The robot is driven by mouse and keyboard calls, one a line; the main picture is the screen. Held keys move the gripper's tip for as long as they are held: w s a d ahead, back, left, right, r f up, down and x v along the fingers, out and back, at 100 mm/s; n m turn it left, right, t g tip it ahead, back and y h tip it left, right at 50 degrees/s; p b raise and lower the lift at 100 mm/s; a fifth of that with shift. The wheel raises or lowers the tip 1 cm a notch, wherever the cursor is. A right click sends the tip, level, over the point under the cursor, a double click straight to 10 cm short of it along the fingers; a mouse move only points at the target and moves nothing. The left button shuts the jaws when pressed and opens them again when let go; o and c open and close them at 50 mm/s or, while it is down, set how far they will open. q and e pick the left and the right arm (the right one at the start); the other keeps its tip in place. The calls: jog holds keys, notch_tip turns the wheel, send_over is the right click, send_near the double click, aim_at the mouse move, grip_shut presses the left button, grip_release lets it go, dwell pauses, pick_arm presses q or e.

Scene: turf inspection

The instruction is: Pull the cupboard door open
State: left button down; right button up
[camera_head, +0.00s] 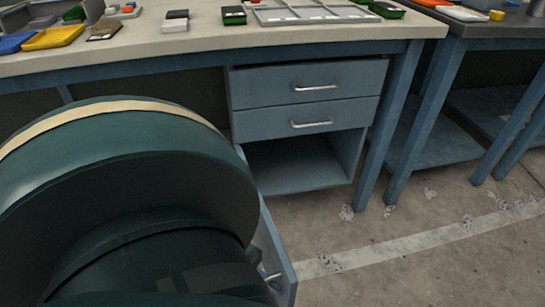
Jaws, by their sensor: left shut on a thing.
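The cupboard (300,165) is a blue-grey unit under the workbench, with an open, empty-looking compartment at its bottom. Its door (282,262) stands swung out from the compartment's left side, seen nearly edge-on. My left arm's large dark green link covers the left foreground and hides much of the door. A small part of my left gripper (270,279) shows at the door's handle, low in the picture. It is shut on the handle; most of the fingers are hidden. My right gripper is not in view.
Two shut drawers with metal handles, the upper (310,83) and the lower (308,119), sit above the compartment. The workbench top (200,45) carries trays and small boxes. Bench legs (390,125) stand to the right.

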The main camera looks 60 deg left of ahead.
pick_arm(q)
jog(key=shift+s+a, duration=0.15)
jog(key=shift+s, duration=0.2)
jog(key=c, duration=1.9)
grip_release()
jog(key=shift+b+v, duration=0.75)
jog(key=shift+v, duration=5.85)
jog(key=shift+w, duration=0.15)
